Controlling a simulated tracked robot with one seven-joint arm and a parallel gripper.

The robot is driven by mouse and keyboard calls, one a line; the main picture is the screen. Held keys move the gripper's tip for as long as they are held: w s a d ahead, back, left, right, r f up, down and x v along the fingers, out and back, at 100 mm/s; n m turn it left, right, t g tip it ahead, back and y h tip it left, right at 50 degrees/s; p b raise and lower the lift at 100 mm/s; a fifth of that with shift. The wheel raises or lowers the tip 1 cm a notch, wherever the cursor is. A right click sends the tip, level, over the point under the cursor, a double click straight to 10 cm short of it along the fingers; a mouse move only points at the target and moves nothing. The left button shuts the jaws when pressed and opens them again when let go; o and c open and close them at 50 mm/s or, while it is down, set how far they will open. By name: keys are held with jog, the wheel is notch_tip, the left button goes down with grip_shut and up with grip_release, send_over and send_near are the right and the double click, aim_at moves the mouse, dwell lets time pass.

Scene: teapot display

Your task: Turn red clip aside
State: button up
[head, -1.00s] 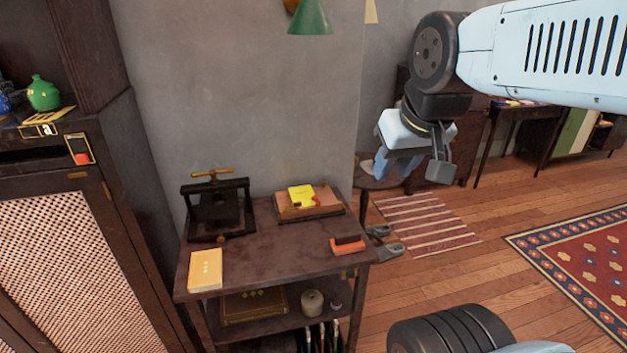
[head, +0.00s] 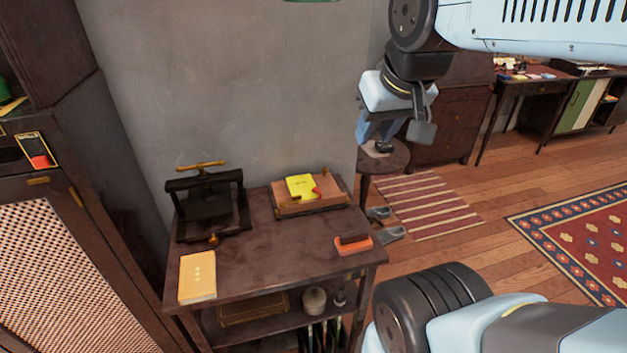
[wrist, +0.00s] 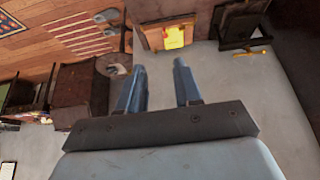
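The red clip (head: 316,190) is a small red piece at the right edge of a yellow booklet (head: 301,187). The booklet lies on a wooden board (head: 335,192) on the dark table, and also shows in the wrist view (wrist: 173,38). The clip's exact shape is too small to tell. My gripper (head: 370,132) hangs in the air to the upper right of the board in the head view. In the wrist view its two blue fingers (wrist: 157,78) stand apart with nothing between them.
The dark table (head: 285,250) also holds a black press (head: 207,208), a tan-yellow book (head: 197,277) and an orange-red block with a dark top (head: 353,244). A grey wall (head: 230,90) rises behind it. A dark cabinet (head: 80,210) stands at left; a round side table (head: 390,158) is near my gripper.

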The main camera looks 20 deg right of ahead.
jog(key=w+f+g, duration=0.1)
jog(key=w, duration=0.6)
jog(key=g, duration=0.5)
send_over(320, 191)
notch_tip(320, 191, down, 20)
notch_tip(320, 191, down, 13)
grip_shut()
